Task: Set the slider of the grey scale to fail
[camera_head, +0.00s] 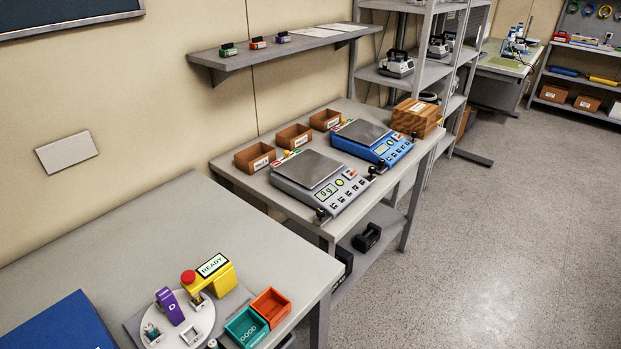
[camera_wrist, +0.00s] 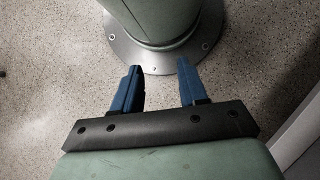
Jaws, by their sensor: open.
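The grey scale (camera_head: 320,183) stands on the middle table in the head view, left of the blue scale (camera_head: 373,142). It has a flat grey plate on top and a front panel with a lit display and several buttons. Small black knobs show at its front corners; which part is the slider, and its setting, are too small to tell. My gripper (camera_wrist: 160,88) shows only in the wrist view, with two blue fingers apart and nothing between them. It points down over the floor by a round grey base, away from the scale.
Several brown bins (camera_head: 294,136) stand behind the scales, and a wooden box (camera_head: 416,117) stands to their right. A wall shelf (camera_head: 276,52) hangs above. The near table (camera_head: 120,240) holds a yellow device (camera_head: 213,276) and small trays. The floor (camera_head: 480,230) at the right is clear.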

